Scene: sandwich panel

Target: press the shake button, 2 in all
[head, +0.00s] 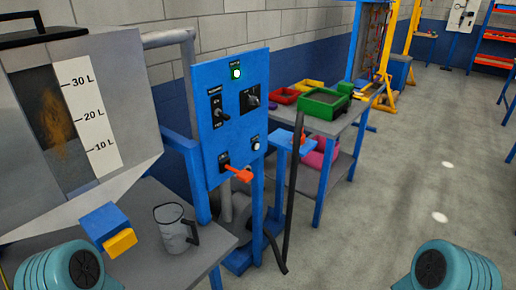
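A blue control panel (205,130) stands upright at the centre left. A small pale round button (256,143) sits lower right, and an orange lever (238,173) sticks out at the bottom. The labels are too small to read, so I cannot tell which one is the shake button. Only teal parts of my arms show at the bottom corners; neither gripper is visible.
A grey hopper (130,60) with a litre scale stands at the left, with a blue and yellow block below it. A clear jug (175,228) stands on the grey table. A dark upright bar (292,190) stands right of the panel. The floor at right is clear.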

